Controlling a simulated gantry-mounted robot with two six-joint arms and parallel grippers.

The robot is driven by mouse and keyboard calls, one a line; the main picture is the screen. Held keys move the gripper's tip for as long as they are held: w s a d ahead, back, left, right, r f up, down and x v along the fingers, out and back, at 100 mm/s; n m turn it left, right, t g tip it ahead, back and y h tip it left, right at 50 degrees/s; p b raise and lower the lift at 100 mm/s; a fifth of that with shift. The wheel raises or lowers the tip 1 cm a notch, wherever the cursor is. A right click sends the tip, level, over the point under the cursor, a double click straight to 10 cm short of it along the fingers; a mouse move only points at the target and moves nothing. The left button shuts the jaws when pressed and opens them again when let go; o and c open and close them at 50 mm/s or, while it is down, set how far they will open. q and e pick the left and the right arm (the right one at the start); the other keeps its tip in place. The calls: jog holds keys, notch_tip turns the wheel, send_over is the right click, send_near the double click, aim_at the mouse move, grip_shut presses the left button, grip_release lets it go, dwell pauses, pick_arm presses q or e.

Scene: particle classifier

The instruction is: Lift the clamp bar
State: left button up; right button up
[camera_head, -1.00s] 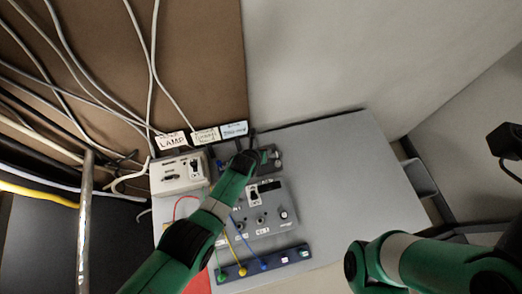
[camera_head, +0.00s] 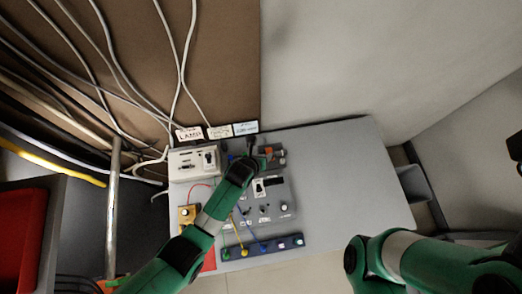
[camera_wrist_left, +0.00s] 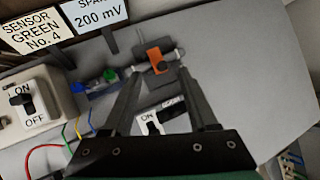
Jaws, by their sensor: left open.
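A small orange bar with a dark knob, which looks like the clamp bar (camera_wrist_left: 155,61), lies across a grey fitting on the panel in the left wrist view.
A white ON/OFF switch box (camera_head: 195,160) stands left of the bar. A grey control panel (camera_head: 270,197) and a blue strip with plugs (camera_head: 262,246) lie nearer. Coloured wires run close to the left arm. The grey table (camera_head: 350,180) is clear to the right.

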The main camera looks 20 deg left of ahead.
pick_arm(q)
jog(key=shift+s+r, duration=0.25)
jog(key=shift+r, duration=0.1)
dwell(0.3)
